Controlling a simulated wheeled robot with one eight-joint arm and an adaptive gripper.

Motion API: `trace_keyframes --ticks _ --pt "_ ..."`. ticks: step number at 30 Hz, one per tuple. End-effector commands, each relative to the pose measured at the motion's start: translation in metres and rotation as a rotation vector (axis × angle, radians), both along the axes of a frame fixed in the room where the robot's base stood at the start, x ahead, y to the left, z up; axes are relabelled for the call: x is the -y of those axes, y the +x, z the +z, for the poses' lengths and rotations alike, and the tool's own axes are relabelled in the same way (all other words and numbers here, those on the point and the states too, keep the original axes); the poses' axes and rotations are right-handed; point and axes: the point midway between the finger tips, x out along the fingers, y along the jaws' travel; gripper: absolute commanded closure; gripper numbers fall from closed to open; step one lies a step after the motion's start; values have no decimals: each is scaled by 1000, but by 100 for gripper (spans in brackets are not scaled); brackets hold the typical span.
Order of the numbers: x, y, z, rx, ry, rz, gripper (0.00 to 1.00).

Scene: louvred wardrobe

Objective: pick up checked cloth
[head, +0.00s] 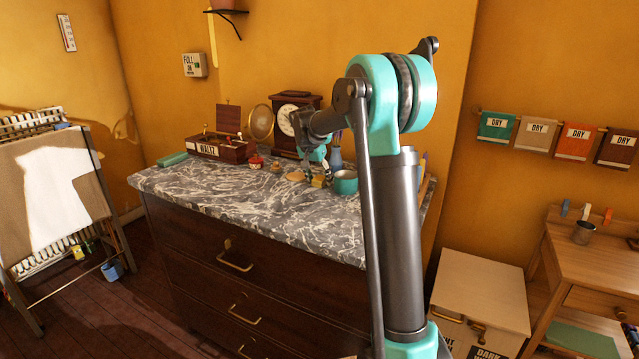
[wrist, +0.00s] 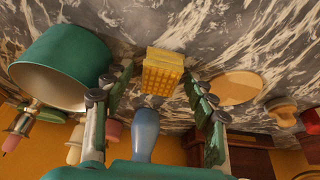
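A small yellow block-shaped thing with a checked, grid-like face (wrist: 162,76) lies on the marbled top of the dresser; it looks like the checked cloth, folded. It shows small in the head view (head: 318,182), below my gripper. My gripper (head: 326,172) is low over the dresser top. In the wrist view my gripper (wrist: 158,88) is open, with one finger to each side of the yellow thing. I see a gap on both sides and no clear contact.
A teal pot (wrist: 62,68) stands close beside one finger; it also shows in the head view (head: 345,182). The dresser's front top (head: 270,215) is clear.

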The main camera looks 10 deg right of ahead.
Motion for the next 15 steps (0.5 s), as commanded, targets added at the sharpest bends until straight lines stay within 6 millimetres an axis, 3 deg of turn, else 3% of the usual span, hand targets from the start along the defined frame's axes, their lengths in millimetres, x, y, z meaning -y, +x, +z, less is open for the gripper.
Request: trace_keyframes --ticks 1,9,15 --pt "0 0 0 0 0 0 53" --pt "0 0 0 0 0 0 87" --pt "0 0 1 0 0 0 88"
